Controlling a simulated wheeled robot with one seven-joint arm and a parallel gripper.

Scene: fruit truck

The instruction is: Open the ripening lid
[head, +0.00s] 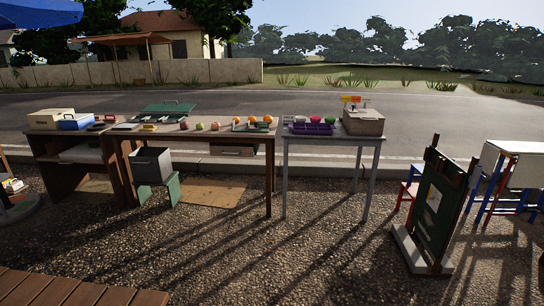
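I cannot tell for sure which lid is the ripening lid. A cream box (50,118) with a lid-like top sits at the left end of the tables, with a blue box (76,122) beside it. A dark green tray or open lid (162,111) with a handle lies at the back of the middle table. A grey-brown box (363,121) is on the right table. My gripper is not in view.
Fruit (214,126) lies along the middle wooden table (250,139). A purple tray (311,128) sits on the grey table (346,141). A green sign board (437,210) stands at right, near a white table with red and blue legs. Gravel (240,235) in front is clear; wooden decking (75,288) is at bottom left.

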